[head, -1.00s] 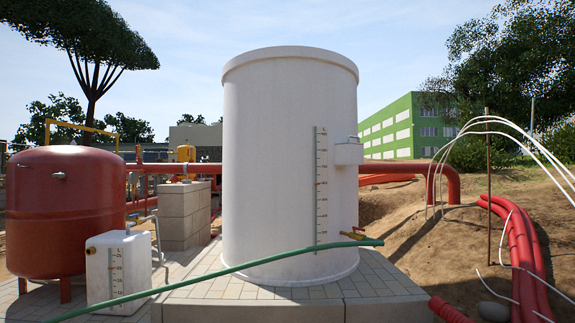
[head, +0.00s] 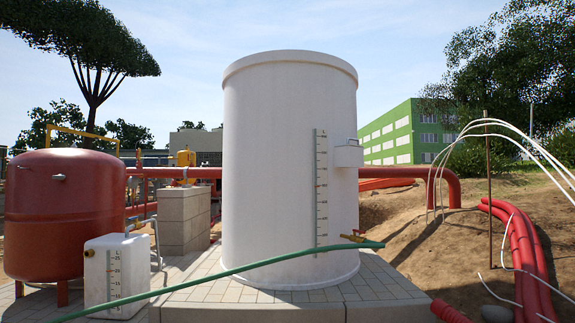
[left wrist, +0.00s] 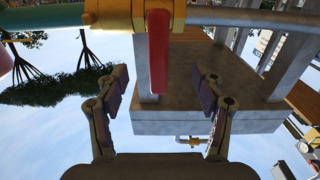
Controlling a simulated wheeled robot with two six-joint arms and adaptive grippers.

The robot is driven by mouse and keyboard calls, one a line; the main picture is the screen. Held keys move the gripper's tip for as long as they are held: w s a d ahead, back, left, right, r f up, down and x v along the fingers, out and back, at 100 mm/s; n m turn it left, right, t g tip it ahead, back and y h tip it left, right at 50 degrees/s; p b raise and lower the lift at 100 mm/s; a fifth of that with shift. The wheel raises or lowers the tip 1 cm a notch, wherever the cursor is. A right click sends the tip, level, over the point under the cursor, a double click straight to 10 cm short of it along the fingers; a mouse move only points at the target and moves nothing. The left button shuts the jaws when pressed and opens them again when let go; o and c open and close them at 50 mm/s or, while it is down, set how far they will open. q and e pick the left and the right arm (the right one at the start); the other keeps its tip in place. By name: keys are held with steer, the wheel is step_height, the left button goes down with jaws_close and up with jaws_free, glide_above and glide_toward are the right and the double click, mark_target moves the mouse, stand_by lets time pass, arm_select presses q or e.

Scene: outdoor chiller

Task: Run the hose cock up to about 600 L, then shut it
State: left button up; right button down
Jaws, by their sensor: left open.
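The tall white tank (head: 265,170) carries a vertical scale (head: 320,190) with a small reddish mark near mid-height; its figures are too small to read surely. A small brass-coloured cock (head: 353,238) sits low on the tank's right side, by the end of a green hose (head: 220,273). In the left wrist view, a yellow valve body (left wrist: 128,12) bears a red lever (left wrist: 158,50) that hangs down the picture. My left gripper (left wrist: 162,76) is open, its fingers on either side of the lever and apart from it. My right gripper is in neither view.
A small white container (head: 135,262) with a scale stands at left beside a red vessel (head: 65,210). A red pipe (head: 405,174) runs behind the tank. A grey box-like structure (left wrist: 200,122) fills the upper right of the left wrist view.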

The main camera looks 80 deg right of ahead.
arm_select(q)
steer(key=v, duration=0.7)
stand_by(0.3)
steer(key=v, duration=1.2)
steer(key=shift+a, duration=0.1)
